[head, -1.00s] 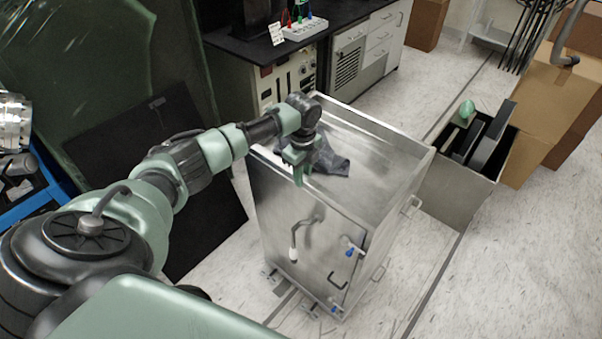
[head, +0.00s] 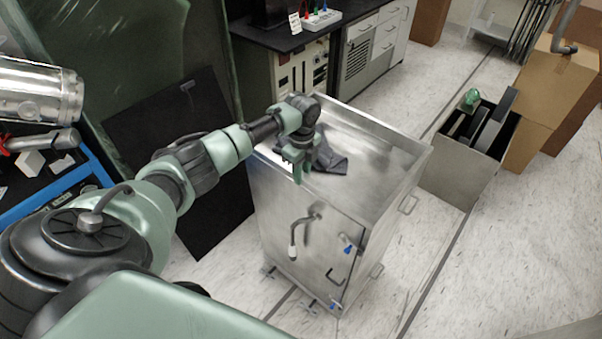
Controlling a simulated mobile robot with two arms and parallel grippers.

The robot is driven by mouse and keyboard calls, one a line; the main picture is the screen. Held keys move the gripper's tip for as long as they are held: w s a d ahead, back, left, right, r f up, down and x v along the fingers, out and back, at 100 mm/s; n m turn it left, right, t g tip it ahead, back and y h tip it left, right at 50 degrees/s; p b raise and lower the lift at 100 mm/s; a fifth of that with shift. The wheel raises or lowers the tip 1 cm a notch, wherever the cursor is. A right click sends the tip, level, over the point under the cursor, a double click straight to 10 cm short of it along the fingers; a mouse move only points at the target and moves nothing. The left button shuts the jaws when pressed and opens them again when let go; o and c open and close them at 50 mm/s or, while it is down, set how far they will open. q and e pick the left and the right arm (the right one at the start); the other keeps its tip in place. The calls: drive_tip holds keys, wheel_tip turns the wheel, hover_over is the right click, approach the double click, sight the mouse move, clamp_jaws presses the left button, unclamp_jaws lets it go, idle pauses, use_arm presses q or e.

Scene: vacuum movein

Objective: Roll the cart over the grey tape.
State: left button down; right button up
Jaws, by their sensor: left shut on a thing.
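The cart (head: 285,215) is a tall, boxy, shiny metal unit on casters, with an open-rimmed top and a door handle on its front. A dark crumpled cloth (head: 331,163) lies on its top. My left gripper (head: 298,170) is shut on the cart's near left top rim. The grey tape (head: 441,262) shows as a dark strip on the floor, right of the cart, running from the bottom toward the upper right. Another short strip (head: 284,299) shows by the cart's front left casters; the cart's body hides the floor behind it. My right gripper is out of view.
A metal bin (head: 455,182) with dark panels and a green object stands right of the cart, cardboard boxes (head: 548,85) behind it. A black-topped bench (head: 345,20) stands behind. A dark panel (head: 215,195) and blue tool cart (head: 90,170) are left. Floor at lower right is clear.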

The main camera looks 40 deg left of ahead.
use_arm(q)
drive_tip(key=c, duration=1.2)
unclamp_jaws()
drive_tip(key=shift+o, duration=0.2)
drive_tip(key=shift+s, duration=0.15)
wheel_tip(320, 180, up, 8)
drive_tip(key=shift+f+b, duration=0.1)
drive_tip(key=shift+b, duration=0.8)
